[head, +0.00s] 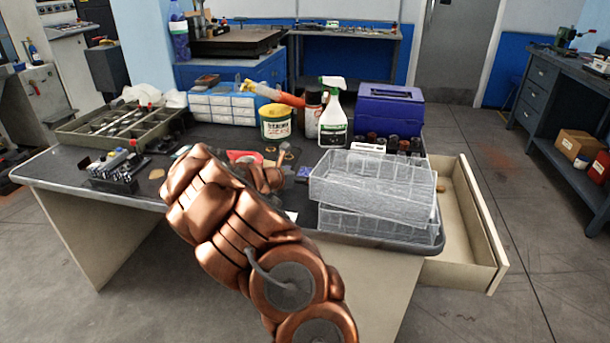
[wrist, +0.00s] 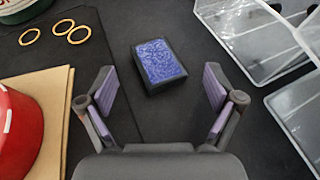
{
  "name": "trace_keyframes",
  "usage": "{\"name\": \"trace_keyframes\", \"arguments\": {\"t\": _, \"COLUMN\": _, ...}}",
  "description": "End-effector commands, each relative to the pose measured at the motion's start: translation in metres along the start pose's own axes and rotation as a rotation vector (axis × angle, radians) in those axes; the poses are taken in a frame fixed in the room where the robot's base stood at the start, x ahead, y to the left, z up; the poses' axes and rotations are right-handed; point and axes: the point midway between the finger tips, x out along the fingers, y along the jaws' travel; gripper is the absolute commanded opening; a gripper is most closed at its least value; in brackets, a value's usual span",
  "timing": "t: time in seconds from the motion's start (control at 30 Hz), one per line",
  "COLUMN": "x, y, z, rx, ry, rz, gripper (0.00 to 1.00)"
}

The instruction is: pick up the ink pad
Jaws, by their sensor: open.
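The ink pad (wrist: 160,62) is a small black block with a speckled blue top. It lies on the dark bench top in the upper middle of the wrist view, slightly turned. My gripper (wrist: 160,88) is open and empty, its two purple-padded fingers standing left and right of the pad in the picture. The pad lies a little beyond the fingers, and no contact shows.
Clear plastic trays (head: 370,185) stand close on the right. Several brass rings (wrist: 78,34) lie left, above a red object (wrist: 18,130) on tan sheets (wrist: 58,98). A spray bottle (head: 333,120) and yellow tub (head: 275,122) stand behind. A drawer (head: 470,225) hangs open at right.

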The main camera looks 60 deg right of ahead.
Motion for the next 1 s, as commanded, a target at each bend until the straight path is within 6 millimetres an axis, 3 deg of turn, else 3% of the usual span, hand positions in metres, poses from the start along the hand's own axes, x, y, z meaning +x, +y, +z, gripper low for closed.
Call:
{"name": "trace_keyframes", "arguments": {"t": 0.2, "x": 0.018, "y": -0.001, "z": -0.001, "rx": -0.001, "ry": 0.000, "rz": -0.001, "gripper": 0.91}}
{"name": "trace_keyframes", "arguments": {"t": 0.47, "x": 0.020, "y": 0.000, "z": 0.000, "rx": -0.001, "ry": 0.000, "rz": -0.001, "gripper": 0.91}}
{"name": "trace_keyframes", "arguments": {"t": 1.0, "x": 0.019, "y": 0.000, "z": 0.000, "rx": -0.001, "ry": 0.000, "rz": 0.000, "gripper": 0.37}}
